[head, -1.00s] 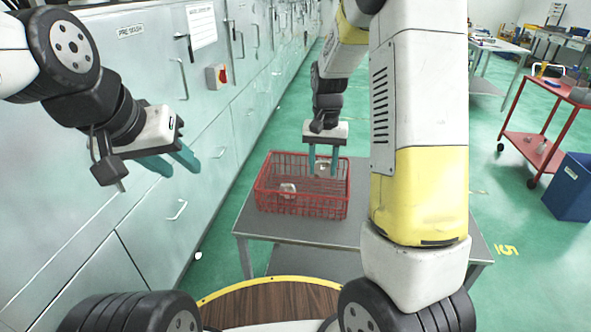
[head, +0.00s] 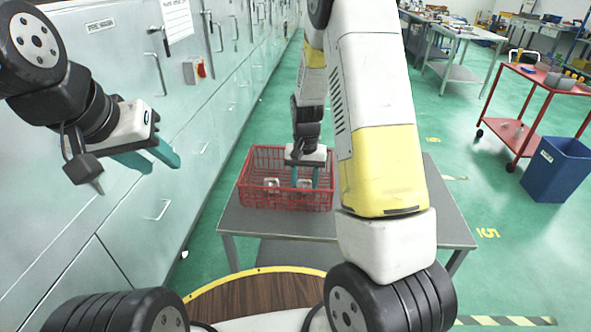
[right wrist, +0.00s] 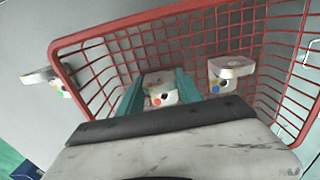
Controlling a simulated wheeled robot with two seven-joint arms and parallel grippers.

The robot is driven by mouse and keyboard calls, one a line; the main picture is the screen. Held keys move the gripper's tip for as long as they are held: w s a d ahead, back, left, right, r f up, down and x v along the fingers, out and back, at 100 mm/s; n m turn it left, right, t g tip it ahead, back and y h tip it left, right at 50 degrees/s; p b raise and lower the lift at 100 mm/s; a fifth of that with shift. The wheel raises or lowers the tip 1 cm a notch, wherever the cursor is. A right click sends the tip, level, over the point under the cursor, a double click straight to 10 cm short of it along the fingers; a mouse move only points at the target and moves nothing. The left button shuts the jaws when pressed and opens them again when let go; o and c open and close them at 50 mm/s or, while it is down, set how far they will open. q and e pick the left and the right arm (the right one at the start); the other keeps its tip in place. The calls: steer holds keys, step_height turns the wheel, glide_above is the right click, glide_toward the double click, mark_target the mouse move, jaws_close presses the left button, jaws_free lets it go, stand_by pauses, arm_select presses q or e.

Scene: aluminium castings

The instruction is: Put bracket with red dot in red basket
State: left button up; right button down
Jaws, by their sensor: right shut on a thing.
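The red wire basket (head: 285,203) stands on the grey table in the head view, and its mesh fills much of the right wrist view (right wrist: 90,45). My right gripper (head: 304,184) reaches down inside the basket. In the right wrist view its teal fingers are shut on a pale metal bracket with a red dot (right wrist: 161,91), low in the basket. I cannot tell whether the bracket touches the basket floor. A second bracket, with a blue dot (right wrist: 232,68), lies in the basket beside it. My left gripper (head: 160,160) is open and empty by the cabinets.
Another bracket (right wrist: 50,80) lies outside the basket, at the left of the right wrist view. The grey table (head: 445,215) has bare top to the right. Grey cabinets (head: 130,110) line the left side. A red cart (head: 520,130) and blue bin (head: 557,170) stand at the right.

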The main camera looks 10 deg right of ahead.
steer(key=shift+f, duration=0.1)
steer(key=c, duration=0.8)
jaws_free()
step_height(320, 180, up, 12)
steer(key=s+r+n+t, duration=0.1)
steer(key=s+r+t, duration=0.1)
steer(key=s+r, duration=0.3)
steer(key=s+a+r+n+t+y, duration=0.1)
steer(key=s+r+t, duration=0.1)
steer(key=s+r, duration=0.3)
steer(key=s+r+n+t+y, duration=0.1)
steer(key=s+r, duration=0.5)
steer(key=s, duration=0.6)
steer(key=shift+a+n+t, duration=0.3)
steer(key=shift+n+t, duration=0.1)
steer(key=shift+t, duration=0.2)
